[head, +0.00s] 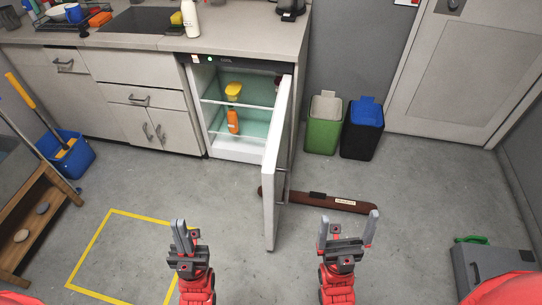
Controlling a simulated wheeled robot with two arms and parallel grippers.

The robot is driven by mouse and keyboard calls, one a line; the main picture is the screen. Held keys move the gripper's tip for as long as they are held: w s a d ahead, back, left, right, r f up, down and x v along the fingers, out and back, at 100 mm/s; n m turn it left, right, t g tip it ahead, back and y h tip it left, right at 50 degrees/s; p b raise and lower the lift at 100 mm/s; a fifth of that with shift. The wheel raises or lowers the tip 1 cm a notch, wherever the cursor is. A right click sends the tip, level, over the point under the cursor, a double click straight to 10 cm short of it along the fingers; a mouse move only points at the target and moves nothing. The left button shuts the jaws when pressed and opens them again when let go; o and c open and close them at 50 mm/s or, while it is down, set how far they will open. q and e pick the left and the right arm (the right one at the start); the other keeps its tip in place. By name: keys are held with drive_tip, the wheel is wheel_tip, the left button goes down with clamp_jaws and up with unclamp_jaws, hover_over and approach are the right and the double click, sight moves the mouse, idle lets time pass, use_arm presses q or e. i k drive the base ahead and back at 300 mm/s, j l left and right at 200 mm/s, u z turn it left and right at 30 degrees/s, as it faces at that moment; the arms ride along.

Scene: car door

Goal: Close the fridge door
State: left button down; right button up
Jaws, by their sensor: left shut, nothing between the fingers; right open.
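The small fridge (240,146) stands under the counter in the middle of the head view, with its inside showing. Its white door (270,196) stands wide open, hinged on the right and swung out toward me, seen nearly edge-on. A metal handle (287,177) shows on the door's right face. My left gripper (182,232) is shut and empty, to the left of the door and nearer to me. My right gripper (348,228) is open and empty, to the right of the door. Neither gripper appears to touch the door.
An orange bottle (233,122) and a yellow item (233,91) are in the fridge. A brown bar-like object (325,202) lies on the floor right of the door. Green (323,127) and black (361,133) bins stand by the wall. A wooden bench (42,228) is left. Floor inside the yellow outline is clear.

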sight(273, 169)
drive_tip(key=i+l+u, duration=0.15)
drive_tip(key=l, duration=0.3)
drive_tip(key=i+l+u, duration=0.1)
drive_tip(key=l, duration=0.4)
drive_tip(key=i+l+u, duration=0.3)
drive_tip(key=i+l, duration=0.35)
drive_tip(key=k+l+u, duration=0.1)
drive_tip(key=l, duration=0.25)
drive_tip(key=k+l+u, duration=0.15)
drive_tip(key=k+l, duration=0.15)
